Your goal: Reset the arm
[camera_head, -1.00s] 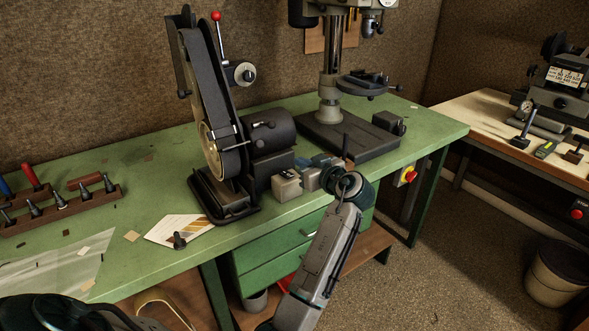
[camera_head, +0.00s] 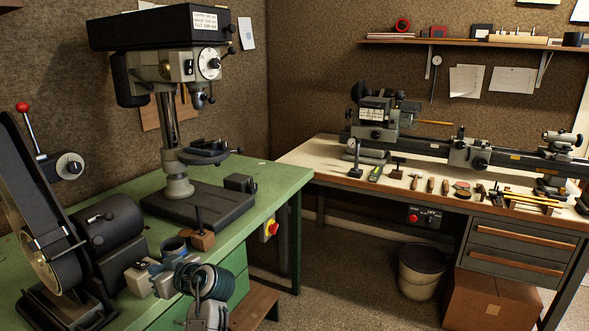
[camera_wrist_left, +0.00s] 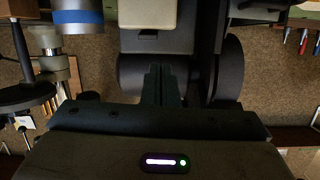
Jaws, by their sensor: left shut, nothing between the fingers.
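My left gripper (camera_wrist_left: 162,84) is shut and empty in the left wrist view, its dark fingers together in the middle. In the head view, my left wrist with its teal ring shows at the bottom, by the front edge of the green bench (camera_head: 236,262); the fingers there are hard to make out. A pale grey block (camera_head: 139,282) and a cup with a blue band (camera_head: 173,247) stand close by. The cup (camera_wrist_left: 82,16) also shows in the left wrist view. My right gripper is not in view.
The belt grinder (camera_head: 108,233) stands left of my wrist, with the drill press (camera_head: 180,187) behind. A wooden block with a dark peg (camera_head: 202,240) is near the bench edge. A lathe (camera_head: 468,153) and hand tools occupy the right bench. A bin (camera_head: 421,272) stands on the floor.

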